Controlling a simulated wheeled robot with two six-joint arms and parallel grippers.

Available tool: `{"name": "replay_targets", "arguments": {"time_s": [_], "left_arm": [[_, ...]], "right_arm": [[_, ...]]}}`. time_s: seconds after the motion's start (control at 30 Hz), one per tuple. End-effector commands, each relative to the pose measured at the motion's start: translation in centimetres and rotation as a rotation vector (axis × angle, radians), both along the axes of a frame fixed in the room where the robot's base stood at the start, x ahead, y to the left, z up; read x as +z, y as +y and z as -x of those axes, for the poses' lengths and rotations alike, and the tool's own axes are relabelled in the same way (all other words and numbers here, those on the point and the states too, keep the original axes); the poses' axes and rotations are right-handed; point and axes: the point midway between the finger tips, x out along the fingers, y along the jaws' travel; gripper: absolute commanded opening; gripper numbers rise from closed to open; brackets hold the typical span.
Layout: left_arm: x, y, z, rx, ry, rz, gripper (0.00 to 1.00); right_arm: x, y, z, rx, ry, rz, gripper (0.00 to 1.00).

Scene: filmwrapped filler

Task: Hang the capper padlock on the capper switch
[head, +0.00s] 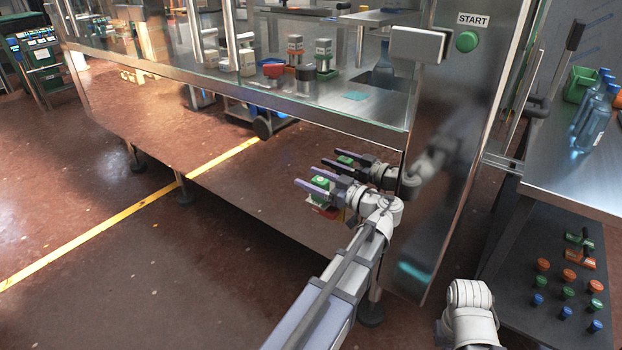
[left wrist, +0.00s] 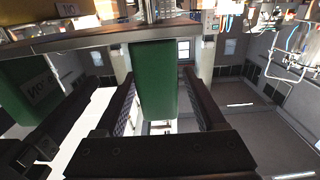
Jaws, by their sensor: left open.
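My left gripper (head: 318,186) is low in front of the machine's shiny lower panel, with its fingers open. A green block with a pale top (head: 321,182), apparently the capper padlock, is between the fingers. In the left wrist view the green body (left wrist: 153,85) stands between the two dark fingers (left wrist: 160,110), with a narrow gap visible on each side. I cannot tell whether its shackle is on anything. A small red part (head: 326,212) shows just below the gripper; I cannot tell whether it belongs to the capper switch. My right gripper is out of view.
The machine's panel (head: 240,180) mirrors my gripper and the green block. A green START button (head: 467,41) and a grey box (head: 418,45) are above. At the right, a steel table (head: 565,180) stands over a dark shelf (head: 515,300) with several padlocks or knobs.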

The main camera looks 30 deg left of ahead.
Motion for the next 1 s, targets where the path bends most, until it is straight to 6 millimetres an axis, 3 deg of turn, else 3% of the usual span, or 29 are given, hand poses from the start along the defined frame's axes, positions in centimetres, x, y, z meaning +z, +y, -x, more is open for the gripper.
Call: {"name": "replay_targets", "arguments": {"time_s": [0.3, 0.5, 1.0], "left_arm": [[0.0, -5.0, 0.4, -0.003, 0.000, 0.000, 0.72], [0.0, -7.0, 0.5, -0.002, 0.000, 0.000, 0.72], [0.0, -7.4, 0.6, 0.000, 0.000, 0.000, 0.72]], "right_arm": [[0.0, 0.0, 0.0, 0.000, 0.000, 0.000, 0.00], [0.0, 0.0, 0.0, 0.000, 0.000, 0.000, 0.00], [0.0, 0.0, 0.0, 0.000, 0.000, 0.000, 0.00]]}}
